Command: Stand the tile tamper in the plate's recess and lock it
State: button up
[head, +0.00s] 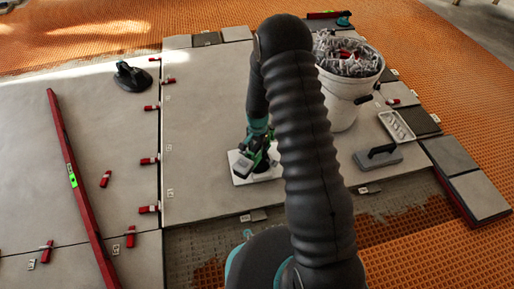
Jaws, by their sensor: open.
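A white plate (240,180) lies on the large grey tile in the middle of the head view. My gripper (256,163) is low over this plate, with its jaws open. A small pale grey piece (241,164) shows at the gripper's left side, above the plate; I cannot tell whether it is part of the tile tamper. The tamper cannot be made out clearly. The plate's recess and any lock are hidden by my gripper and arm.
A white bucket (341,104) full of clips stands behind right of my arm. A grey float (378,156) and a white tray (397,125) lie right. A suction cup (133,77) and long red level (84,195) lie left, among several red wedges.

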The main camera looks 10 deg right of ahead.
notch_tip(320, 180, up, 12)
dwell(0.5)
dwell(0.6)
